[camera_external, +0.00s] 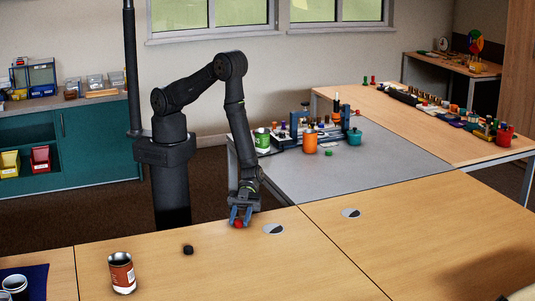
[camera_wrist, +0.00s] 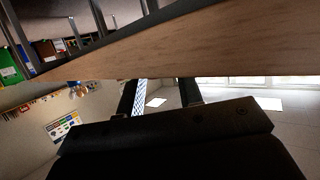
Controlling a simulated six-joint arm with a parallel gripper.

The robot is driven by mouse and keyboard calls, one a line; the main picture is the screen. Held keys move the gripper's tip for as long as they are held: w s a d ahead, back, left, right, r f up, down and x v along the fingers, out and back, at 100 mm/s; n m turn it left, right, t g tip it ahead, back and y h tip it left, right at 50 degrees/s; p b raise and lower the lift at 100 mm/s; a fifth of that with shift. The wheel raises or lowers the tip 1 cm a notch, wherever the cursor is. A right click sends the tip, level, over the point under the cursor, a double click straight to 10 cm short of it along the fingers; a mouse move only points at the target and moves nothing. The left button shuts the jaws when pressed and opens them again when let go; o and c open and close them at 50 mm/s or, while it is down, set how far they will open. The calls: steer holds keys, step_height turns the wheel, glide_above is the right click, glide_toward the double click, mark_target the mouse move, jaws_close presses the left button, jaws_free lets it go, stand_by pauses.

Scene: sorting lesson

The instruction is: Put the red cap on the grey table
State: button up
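The red cap (camera_external: 239,225) is on the wooden table (camera_external: 215,265), close to its back edge in the external view. My gripper (camera_external: 240,217) points down right at the cap, with its two blue-grey fingers apart and the cap at their tips. I cannot tell whether the fingers press on it. In the wrist view my two fingers (camera_wrist: 158,92) stand apart, their tips hidden by the wooden table edge (camera_wrist: 170,60); the cap does not show there. The grey table (camera_external: 370,178) lies behind and to the right, with a bare front area.
A black cap (camera_external: 188,249) and a brown-and-white can (camera_external: 122,274) stand on the wooden table. An orange container (camera_external: 310,142), a teal pot (camera_external: 355,136), a green cap (camera_external: 328,152) and a rack with bottles crowd the grey table's back left.

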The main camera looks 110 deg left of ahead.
steer(key=c, duration=0.6)
jaws_close()
steer(key=shift+r, duration=0.1)
steer(key=shift+r, duration=0.55)
steer(key=r, duration=0.3)
steer(key=shift+s+d+r, duration=0.15)
steer(key=shift+s+d, duration=0.05)
steer(key=shift+s, duration=0.15)
steer(key=s+d+r, duration=0.5)
steer(key=s+r, duration=0.1)
steer(key=s, duration=0.4)
steer(key=w+a+f+n+t+y, duration=0.1)
steer(key=w+a+n+t+y, duration=0.1)
steer(key=w+a+n+t, duration=0.6)
steer(key=w+a+f+n+t+y, duration=0.1)
steer(key=a+y, duration=0.3)
steer(key=a, duration=0.6)
steer(key=a+f+n+t+y, duration=0.1)
steer(key=a+n+y, duration=0.3)
steer(key=a, duration=0.7)
steer(key=w+a+f+n+t+y, duration=0.1)
steer(key=a+f+n+y, duration=0.1)
steer(key=a, duration=0.8)
steer(key=shift+w+a+f+n+y, duration=0.3)
steer(key=shift+n+y, duration=0.1)
steer(key=shift+y, duration=0.5)
